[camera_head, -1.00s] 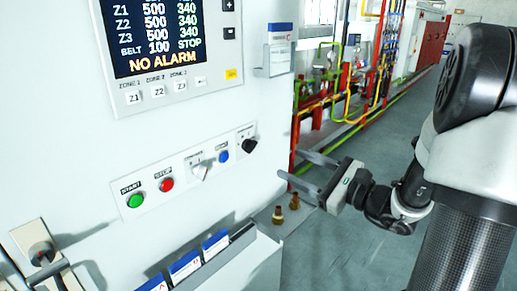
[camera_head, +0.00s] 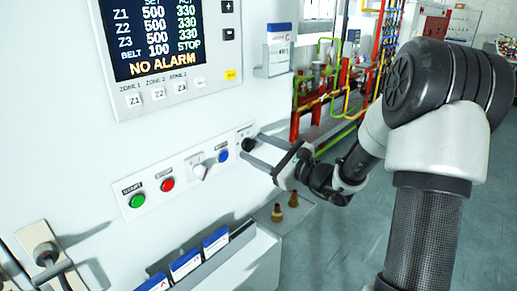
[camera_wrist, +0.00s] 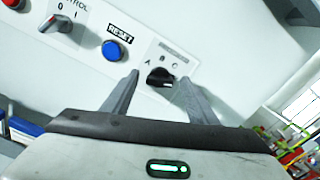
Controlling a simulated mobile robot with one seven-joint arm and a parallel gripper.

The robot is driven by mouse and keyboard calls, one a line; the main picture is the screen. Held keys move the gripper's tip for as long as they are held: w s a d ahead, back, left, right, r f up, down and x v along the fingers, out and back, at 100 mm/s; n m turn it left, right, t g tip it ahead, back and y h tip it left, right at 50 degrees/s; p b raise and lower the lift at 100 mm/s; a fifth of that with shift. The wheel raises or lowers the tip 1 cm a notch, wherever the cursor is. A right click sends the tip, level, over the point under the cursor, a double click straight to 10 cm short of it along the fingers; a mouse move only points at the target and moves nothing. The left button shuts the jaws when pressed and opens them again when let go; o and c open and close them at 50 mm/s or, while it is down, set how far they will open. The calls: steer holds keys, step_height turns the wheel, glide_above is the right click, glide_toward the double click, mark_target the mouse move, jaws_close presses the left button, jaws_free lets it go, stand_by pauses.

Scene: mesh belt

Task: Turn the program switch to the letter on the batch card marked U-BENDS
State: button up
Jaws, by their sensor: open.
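The program switch is a black rotary knob at the right end of the control strip, seen in the wrist view (camera_wrist: 160,77) and partly in the head view (camera_head: 247,145). My gripper (camera_head: 264,148) is open, and its two fingers (camera_wrist: 158,85) reach toward the panel on either side of the knob. I cannot tell whether they touch it. Blue-topped cards (camera_head: 186,262) stand in a holder below, and another card (camera_head: 279,48) hangs at upper right. Their headings are unreadable.
On the strip are a green start button (camera_head: 137,201), a red stop button (camera_head: 167,184), a white-plated control switch (camera_head: 200,171) and a blue reset button (camera_head: 223,156). A display (camera_head: 155,37) is above. Brass fittings (camera_head: 277,212) stand on a ledge below.

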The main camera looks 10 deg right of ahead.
steer(key=c, duration=1.1)
steer(key=shift+o, duration=0.2)
steer(key=shift+f+n+b, duration=0.15)
steer(key=shift+n+b, duration=0.15)
steer(key=shift+b, duration=0.35)
steer(key=shift+f+n+b, duration=0.2)
steer(key=shift+n+b, duration=0.3)
steer(key=shift+b, duration=0.65)
steer(key=n+b, duration=0.6)
steer(key=b, duration=0.7)
steer(key=shift+s+a, duration=0.1)
steer(key=shift+r+n+b, duration=0.1)
steer(key=shift+n+b, duration=0.6)
steer(key=shift+b, duration=0.25)
steer(key=shift+r, duration=0.1)
